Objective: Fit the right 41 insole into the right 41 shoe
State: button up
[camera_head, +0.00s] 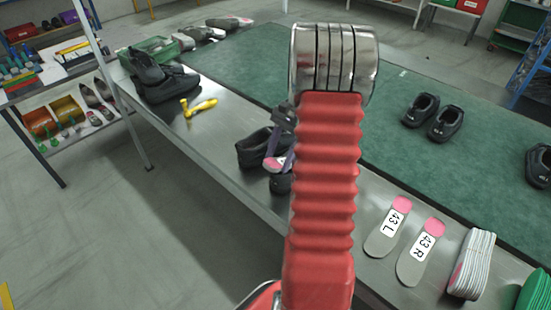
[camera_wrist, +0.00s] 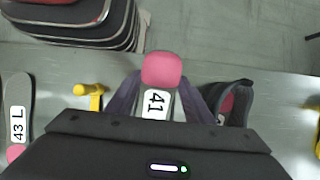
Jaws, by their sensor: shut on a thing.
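My gripper (camera_wrist: 160,98) is shut on a grey insole (camera_wrist: 155,105) with a pink heel patch (camera_wrist: 162,69) and a white label reading 41. The rest of the label is hidden by the gripper body. In the head view my gripper (camera_head: 281,145) shows purple-grey fingers beside my red arm, with the insole's pink patch (camera_head: 274,163) between them. A black shoe (camera_head: 254,150) stands on the metal table just left of the gripper; a dark part behind the arm is mostly hidden. In the wrist view a dark shoe (camera_wrist: 233,103) with a pinkish inside lies right of the insole, apart from it.
A yellow hammer (camera_head: 200,106) and black shoes (camera_head: 165,80) lie further left. Insoles 43 L (camera_head: 388,227) and 43 R (camera_head: 421,253) and an insole stack (camera_head: 472,264) lie at right. A green belt (camera_head: 400,150) carries black shoes (camera_head: 434,116) behind.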

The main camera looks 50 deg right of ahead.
jog(key=shift+h, duration=0.3)
jog(key=shift+d+f, duration=0.25)
jog(key=shift+d, duration=0.55)
jog(key=shift+d+f, duration=0.3)
jog(key=shift+d, duration=0.5)
jog(key=shift+d+f, duration=0.25)
jog(key=shift+d, duration=0.55)
jog(key=shift+s+a+f+h, duration=0.15)
jog(key=shift+f+h, duration=0.35)
jog(key=shift+f, duration=0.4)
jog(key=shift+f, duration=0.15)
jog(key=o, duration=1)
jog(key=shift+o, duration=0.2)
jog(key=shift+o, duration=0.4)
jog(key=shift+r, duration=1.7)
